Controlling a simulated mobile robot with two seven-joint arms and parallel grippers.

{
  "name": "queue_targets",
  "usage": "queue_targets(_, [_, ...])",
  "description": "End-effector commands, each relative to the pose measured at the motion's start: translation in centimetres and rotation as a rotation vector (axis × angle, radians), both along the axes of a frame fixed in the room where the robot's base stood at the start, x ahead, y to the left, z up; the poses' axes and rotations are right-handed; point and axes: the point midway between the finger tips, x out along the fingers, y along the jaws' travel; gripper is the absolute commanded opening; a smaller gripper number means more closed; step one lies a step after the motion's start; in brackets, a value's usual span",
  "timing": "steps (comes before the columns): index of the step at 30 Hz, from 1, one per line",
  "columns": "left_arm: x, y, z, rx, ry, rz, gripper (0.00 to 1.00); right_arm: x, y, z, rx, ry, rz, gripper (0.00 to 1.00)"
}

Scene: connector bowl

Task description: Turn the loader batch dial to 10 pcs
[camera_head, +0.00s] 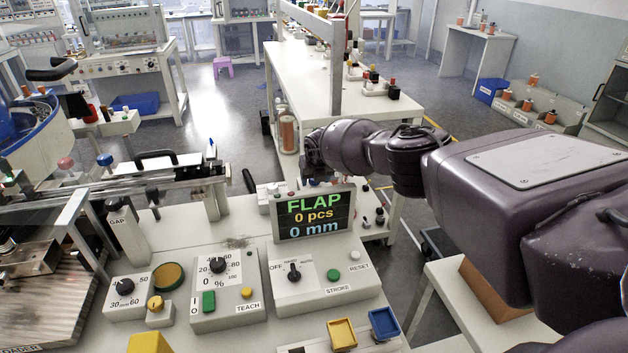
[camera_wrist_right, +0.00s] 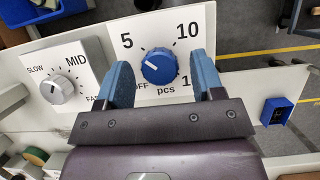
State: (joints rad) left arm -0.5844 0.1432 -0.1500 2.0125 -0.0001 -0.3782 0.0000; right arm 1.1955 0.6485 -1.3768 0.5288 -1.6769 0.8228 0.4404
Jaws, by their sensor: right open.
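The batch dial (camera_wrist_right: 159,66) is a blue round knob on a white panel marked OFF, 5, 10 and "pcs" in the right wrist view; a further label at lower right is partly hidden by a finger. Its white pointer line points up and left, toward the 5 side. My right gripper (camera_wrist_right: 161,72) is open, with one blue finger on each side of the dial; I cannot tell whether they touch it. In the head view my right arm (camera_head: 350,147) reaches behind the display, and the dial is hidden there. My left gripper is not in view.
A display (camera_head: 315,214) reads FLAP, 0 pcs, 0 mm. A grey SLOW/MID speed knob (camera_wrist_right: 57,89) sits left of the dial. A control panel (camera_head: 235,318) with several knobs and buttons lies in front. A blue box (camera_wrist_right: 277,111) is at right.

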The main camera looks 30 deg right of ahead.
Motion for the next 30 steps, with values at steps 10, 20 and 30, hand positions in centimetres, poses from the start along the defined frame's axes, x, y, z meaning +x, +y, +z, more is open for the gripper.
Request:
queue_targets(10, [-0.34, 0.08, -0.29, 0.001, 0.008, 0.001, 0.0, 0.03, -0.02, 0.05, 0.0, -0.001, 0.0, 0.49])
queue_targets(20, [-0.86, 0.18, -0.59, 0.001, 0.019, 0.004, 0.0, 0.01, -0.02, 0.01, -0.001, 0.0, -0.001, 0.12])
queue_targets(30, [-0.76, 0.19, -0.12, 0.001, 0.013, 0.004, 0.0, 0.08, 0.12, 0.13, 0.0, 0.0, -0.094, 0.12])
